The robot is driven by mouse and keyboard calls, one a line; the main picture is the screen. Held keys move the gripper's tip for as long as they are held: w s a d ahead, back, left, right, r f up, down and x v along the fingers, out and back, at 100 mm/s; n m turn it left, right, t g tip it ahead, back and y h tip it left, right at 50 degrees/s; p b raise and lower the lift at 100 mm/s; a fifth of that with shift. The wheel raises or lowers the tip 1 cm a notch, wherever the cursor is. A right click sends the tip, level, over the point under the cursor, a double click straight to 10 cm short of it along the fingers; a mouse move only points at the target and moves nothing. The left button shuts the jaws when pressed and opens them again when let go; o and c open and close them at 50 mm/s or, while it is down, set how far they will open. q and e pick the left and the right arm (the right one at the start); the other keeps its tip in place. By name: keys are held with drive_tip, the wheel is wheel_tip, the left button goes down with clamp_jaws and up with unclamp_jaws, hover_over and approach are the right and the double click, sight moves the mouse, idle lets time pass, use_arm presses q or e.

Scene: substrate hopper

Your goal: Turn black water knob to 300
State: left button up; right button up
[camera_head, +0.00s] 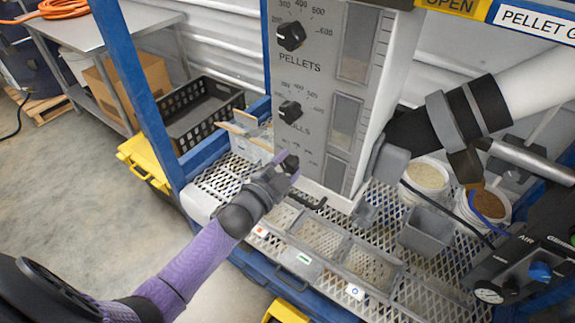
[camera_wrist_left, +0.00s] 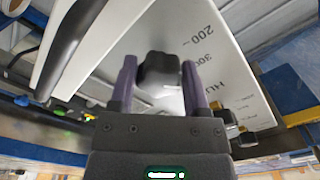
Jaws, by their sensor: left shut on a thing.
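The grey hopper panel (camera_head: 310,100) carries a column of black knobs. The lowest knob, the black water knob (camera_head: 287,164), is at my left gripper (camera_head: 284,169) and partly hidden by it. In the left wrist view the black knob (camera_wrist_left: 159,71) sits between the two purple fingers of my left gripper (camera_wrist_left: 159,80), which is shut on it. The dial marks 200 and 300 show on the panel (camera_wrist_left: 195,45) to the right of the knob. I cannot tell which mark the knob points to.
Above are the pellets knob (camera_head: 291,36) and the hulls knob (camera_head: 290,111). A perforated metal shelf (camera_head: 410,292) below holds bins and two buckets, including a brown-filled one (camera_head: 492,205). A blue post (camera_head: 135,80) stands left of the panel.

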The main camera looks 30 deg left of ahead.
use_arm(q)
drive_tip(key=o, duration=1.3)
drive_tip(key=s, duration=0.3)
drive_tip(key=s+a+p, duration=0.1)
drive_tip(key=s, duration=0.6)
drive_tip(key=shift+a+p, duration=0.2)
drive_tip(key=shift+p, duration=0.1)
drive_tip(key=s+f+n+g+y+b, duration=0.1)
drive_tip(key=s+f+n+g, duration=0.25)
drive_tip(key=f, duration=0.75)
drive_tip(key=s+f+n+g+y+b, duration=0.2)
drive_tip(key=s+f+g, duration=0.25)
drive_tip(key=f, duration=0.65)
drive_tip(key=s+d+f+n+g, duration=0.1)
drive_tip(key=s+f+g, duration=0.2)
drive_tip(key=s+f, duration=0.2)
drive_tip(key=s+d+f+n+g+b, duration=0.1)
drive_tip(key=s+f, duration=0.4)
drive_tip(key=s, duration=0.6)
drive_tip(key=s+d+f+n+g+b, duration=0.1)
drive_tip(key=s+d+f+g, duration=0.2)
drive_tip(key=s+f+g, duration=0.2)
drive_tip(key=shift+s+f+n, duration=0.15)
drive_tip(key=shift+s+n, duration=0.2)
drive_tip(key=shift+s, duration=1.4)
